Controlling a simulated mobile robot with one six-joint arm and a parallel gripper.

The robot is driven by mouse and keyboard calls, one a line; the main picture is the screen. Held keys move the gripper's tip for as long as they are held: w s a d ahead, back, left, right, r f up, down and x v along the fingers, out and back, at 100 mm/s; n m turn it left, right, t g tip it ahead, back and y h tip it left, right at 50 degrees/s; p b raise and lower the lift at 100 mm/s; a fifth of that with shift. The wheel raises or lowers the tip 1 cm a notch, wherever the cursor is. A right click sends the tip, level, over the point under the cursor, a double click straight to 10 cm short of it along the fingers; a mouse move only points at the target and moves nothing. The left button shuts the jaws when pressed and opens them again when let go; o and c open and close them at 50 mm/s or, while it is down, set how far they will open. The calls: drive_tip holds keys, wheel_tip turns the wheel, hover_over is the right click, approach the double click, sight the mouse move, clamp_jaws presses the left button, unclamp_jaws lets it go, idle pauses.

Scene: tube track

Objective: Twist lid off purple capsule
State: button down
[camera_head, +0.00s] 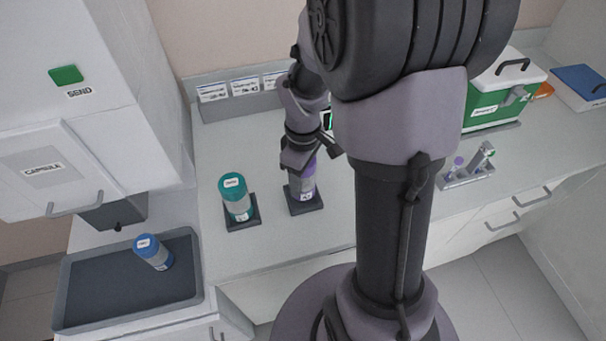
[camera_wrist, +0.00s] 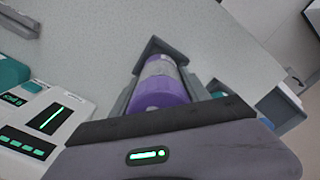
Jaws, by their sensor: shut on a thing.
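The purple capsule (camera_head: 308,190) stands upright in a dark square holder (camera_head: 305,207) on the counter. It has a grey-white body with a label and a purple top. In the wrist view the purple capsule (camera_wrist: 160,85) lies between my fingers, its purple lid towards the camera. My gripper (camera_head: 311,163) is above the holder, shut on the purple lid (camera_wrist: 158,93). The lid still sits on the body, with no gap that I can see. My fingers partly hide the top in the head view.
A teal capsule (camera_head: 236,197) stands in a holder just left. A green and white box (camera_head: 487,112) and a small grey rack (camera_head: 467,176) are to the right. The counter front is clear.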

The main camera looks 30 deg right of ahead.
drive_tip(key=shift+f+b, duration=0.35)
drive_tip(key=shift+f, duration=0.2)
drive_tip(key=shift+f, duration=0.2)
drive_tip(key=shift+f+b, duration=0.4)
drive_tip(key=shift+b, duration=0.05)
drive_tip(key=shift+f, duration=0.1)
